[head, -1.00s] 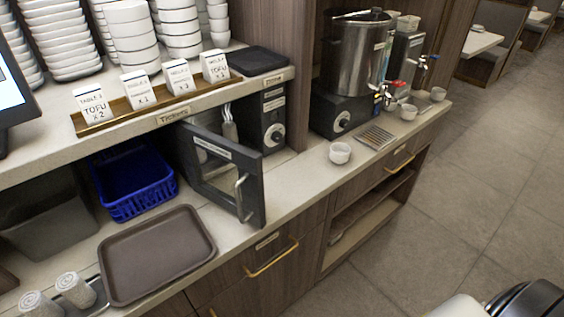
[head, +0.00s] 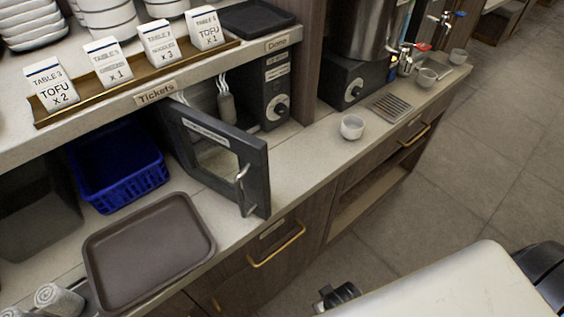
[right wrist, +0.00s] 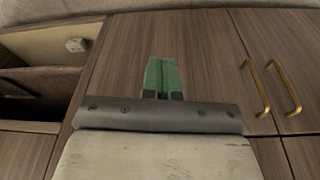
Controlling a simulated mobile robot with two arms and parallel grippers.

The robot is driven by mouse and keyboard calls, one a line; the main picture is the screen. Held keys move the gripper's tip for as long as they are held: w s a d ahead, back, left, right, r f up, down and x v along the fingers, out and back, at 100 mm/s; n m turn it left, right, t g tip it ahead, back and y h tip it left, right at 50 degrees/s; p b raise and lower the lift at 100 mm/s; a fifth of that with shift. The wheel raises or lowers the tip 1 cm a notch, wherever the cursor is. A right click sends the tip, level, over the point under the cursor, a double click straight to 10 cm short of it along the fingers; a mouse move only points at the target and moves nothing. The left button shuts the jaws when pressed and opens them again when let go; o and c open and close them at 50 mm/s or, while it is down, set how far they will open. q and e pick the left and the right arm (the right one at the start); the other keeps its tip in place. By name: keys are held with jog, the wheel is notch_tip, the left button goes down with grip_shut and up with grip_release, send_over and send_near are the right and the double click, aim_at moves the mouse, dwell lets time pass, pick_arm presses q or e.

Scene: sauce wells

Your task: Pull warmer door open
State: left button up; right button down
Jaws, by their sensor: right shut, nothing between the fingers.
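The warmer (head: 276,98) is a dark box with a dial, set on the counter under the shelf. Its dark framed door (head: 256,165), with a window and a metal handle (head: 242,188), stands swung open over the counter's front edge. Whisk-like utensils (head: 226,105) hang in the opening. My right gripper's green fingers (right wrist: 161,78) are shut and empty in the right wrist view, in front of wooden cabinet fronts. My right arm enters at the lower right of the head view, apart from the door. My left gripper is not in view.
A brown tray (head: 150,240) and a blue basket (head: 118,175) sit left of the door. A white cup (head: 352,127) stands on the counter to the right. Brass drawer handles (head: 276,250) stick out below. The floor at right is clear.

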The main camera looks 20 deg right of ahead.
jog(key=w+a+r+m+y+b, duration=0.1)
jog(key=w+r+y, duration=0.35)
jog(key=r, duration=0.55)
jog(key=w+r+y+b, duration=0.1)
jog(key=w+r+y, duration=0.2)
jog(key=w+r, duration=0.55)
jog(key=w+d+r+m+y, duration=0.1)
jog(key=w+d+r+y, duration=0.2)
jog(key=r, duration=0.4)
jog(key=w+d+r+m+y, duration=0.1)
jog(key=w+d+r+y, duration=0.15)
jog(key=r, duration=0.45)
jog(key=w+d+r+y, duration=0.2)
jog(key=w+r+y, duration=0.15)
jog(key=r, duration=0.25)
pick_arm(q)
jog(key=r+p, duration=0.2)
jog(key=p, duration=0.1)
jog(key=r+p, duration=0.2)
jog(key=p, duration=0.1)
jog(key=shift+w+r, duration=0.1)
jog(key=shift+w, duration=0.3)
pick_arm(e)
jog(key=s+a, duration=0.1)
jog(key=a, duration=1.1)
jog(key=shift+s+a+r+y, duration=0.3)
jog(key=shift+a+r+y, duration=0.05)
jog(key=shift+a+y, duration=0.1)
